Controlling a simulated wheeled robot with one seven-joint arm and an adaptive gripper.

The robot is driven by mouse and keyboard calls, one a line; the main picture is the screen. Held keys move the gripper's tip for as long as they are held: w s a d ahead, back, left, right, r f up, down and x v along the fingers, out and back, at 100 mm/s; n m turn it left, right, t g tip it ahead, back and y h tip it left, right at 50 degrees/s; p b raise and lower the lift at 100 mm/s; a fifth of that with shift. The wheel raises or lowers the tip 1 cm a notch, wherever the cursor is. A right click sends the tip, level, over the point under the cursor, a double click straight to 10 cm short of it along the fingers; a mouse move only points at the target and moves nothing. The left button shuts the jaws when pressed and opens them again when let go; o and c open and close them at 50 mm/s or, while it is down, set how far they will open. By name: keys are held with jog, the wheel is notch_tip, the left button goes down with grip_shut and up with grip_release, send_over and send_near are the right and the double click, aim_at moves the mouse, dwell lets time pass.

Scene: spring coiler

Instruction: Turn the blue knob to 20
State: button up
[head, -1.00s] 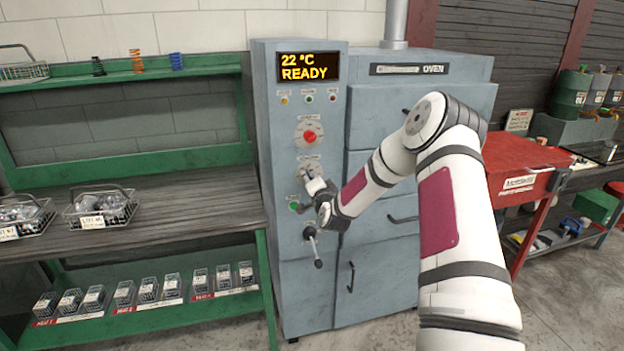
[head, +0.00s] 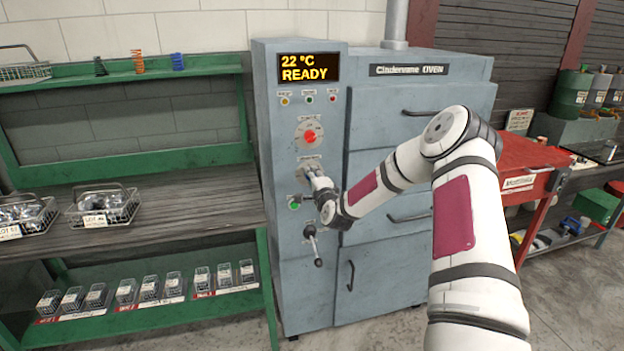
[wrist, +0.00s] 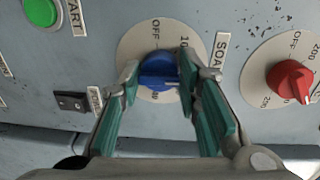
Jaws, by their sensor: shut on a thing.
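The blue knob (wrist: 158,72) sits in the middle of a round cream dial on the oven's control panel in the wrist view. The dial (wrist: 130,48) shows OFF, a partly covered 10 and a partly covered 30 near the bottom. A white pointer line on the knob is in view. My gripper (wrist: 164,82) has its green-padded fingers on either side of the knob, closed on it. In the head view my gripper (head: 314,178) is at the panel and hides the knob.
A red knob (wrist: 289,80) on its own dial is beside the blue one; it shows above my gripper in the head view (head: 310,136). A green START button (wrist: 42,12) and a lever (head: 313,245) are close by. The display (head: 308,67) reads 22 °C READY.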

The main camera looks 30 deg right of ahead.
jog(key=shift+r, duration=0.1)
jog(key=o, duration=1.1)
jog(key=shift+s, duration=0.1)
jog(key=v, duration=1.2)
jog(key=shift+a, duration=0.1)
